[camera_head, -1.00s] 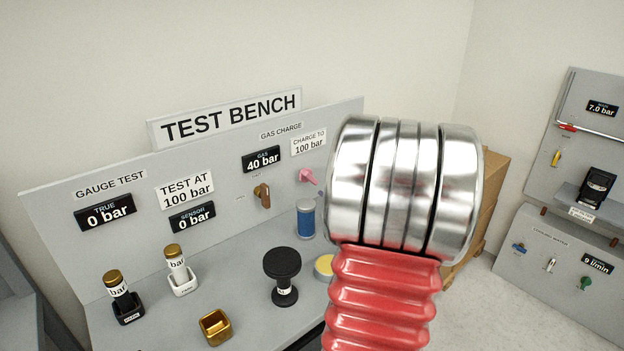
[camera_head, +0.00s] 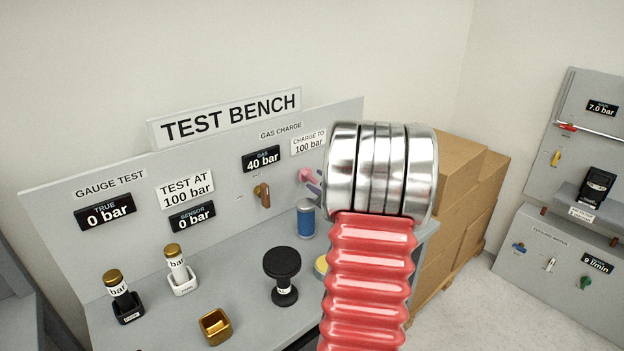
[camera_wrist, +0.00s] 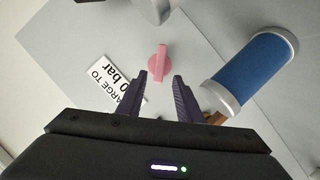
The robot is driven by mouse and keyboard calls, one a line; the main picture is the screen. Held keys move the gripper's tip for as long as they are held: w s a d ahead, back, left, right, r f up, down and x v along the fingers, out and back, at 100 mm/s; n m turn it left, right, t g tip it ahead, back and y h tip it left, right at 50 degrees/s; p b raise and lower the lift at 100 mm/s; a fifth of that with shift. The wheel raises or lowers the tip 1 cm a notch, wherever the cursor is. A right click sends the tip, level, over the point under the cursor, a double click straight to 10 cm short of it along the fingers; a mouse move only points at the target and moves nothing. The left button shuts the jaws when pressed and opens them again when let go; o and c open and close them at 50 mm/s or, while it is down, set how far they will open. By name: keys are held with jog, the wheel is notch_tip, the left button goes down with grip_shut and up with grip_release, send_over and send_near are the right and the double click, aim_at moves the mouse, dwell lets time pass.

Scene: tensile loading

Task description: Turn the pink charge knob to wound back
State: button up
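The pink charge knob (camera_head: 305,175) is on the upright panel of the test bench, below the "charge to 100 bar" label (camera_head: 308,142). In the wrist view the knob (camera_wrist: 158,64) lies just beyond my fingertips, with its bar pointing roughly between them. My gripper (camera_wrist: 161,76) is open, its two dark fingers apart with nothing between them. The gas display (camera_head: 262,159) reads 40 bar.
A blue cylinder with silver ends (camera_wrist: 253,72) stands close to my fingers; it also shows in the head view (camera_head: 306,220). A brown knob (camera_head: 263,195) is left of the pink one. A black round-topped object (camera_head: 282,270) stands on the bench. Cardboard boxes (camera_head: 462,205) are at right.

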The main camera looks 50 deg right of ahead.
aim_at(310, 177)
jog(key=shift+x, duration=2.55)
jog(key=shift+c, duration=0.6)
grip_shut()
